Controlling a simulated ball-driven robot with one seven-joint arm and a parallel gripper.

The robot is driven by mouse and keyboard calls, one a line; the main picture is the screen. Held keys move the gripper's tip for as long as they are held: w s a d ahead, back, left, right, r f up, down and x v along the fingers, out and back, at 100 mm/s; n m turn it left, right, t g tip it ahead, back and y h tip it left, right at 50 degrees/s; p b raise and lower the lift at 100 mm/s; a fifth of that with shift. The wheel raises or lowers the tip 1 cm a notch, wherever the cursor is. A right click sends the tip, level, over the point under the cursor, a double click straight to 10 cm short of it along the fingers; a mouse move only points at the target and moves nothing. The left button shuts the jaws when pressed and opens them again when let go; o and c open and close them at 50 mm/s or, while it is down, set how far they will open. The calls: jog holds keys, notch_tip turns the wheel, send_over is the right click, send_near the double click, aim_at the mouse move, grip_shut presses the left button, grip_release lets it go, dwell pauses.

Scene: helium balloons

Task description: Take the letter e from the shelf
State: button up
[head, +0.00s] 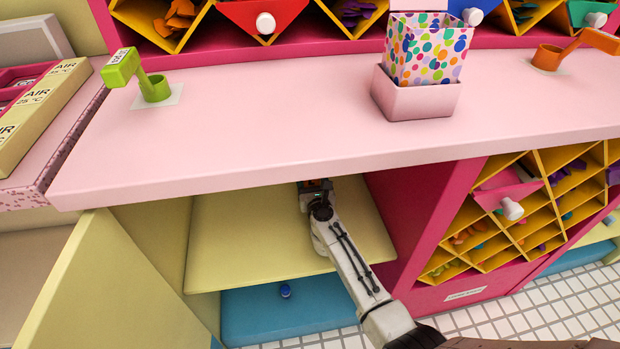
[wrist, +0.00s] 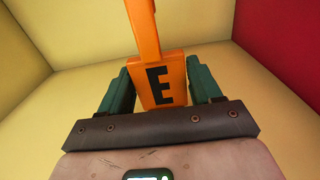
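The letter e is an orange block (wrist: 175,70) with a black E on its face and an orange stem rising from it, in the wrist view. The green fingers of my gripper (wrist: 162,88) stand on either side of the block, which nearly fills the space between them. I cannot tell whether the fingers press on it. In the head view my gripper (head: 315,186) is inside the open cupboard, just under the counter edge. The cream shelf (head: 235,240) lies below my gripper.
The pink counter (head: 270,115) overhangs my gripper closely. A cream door panel (head: 110,290) is at the left and a pink cupboard wall (head: 405,215) at the right. A green tap-like piece (head: 150,85) and a dotted box (head: 428,55) stand on the counter. The shelf is otherwise bare.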

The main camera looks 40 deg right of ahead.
jog(key=c, duration=0.6)
jog(key=shift+r+p, duration=0.6)
jog(key=shift+r, duration=0.05)
jog(key=shift+p+v, duration=1.3)
jog(key=shift+v, duration=9.15)
jog(key=b+v, duration=0.1)
jog(key=v, duration=0.8)
jog(key=shift+a, duration=0.1)
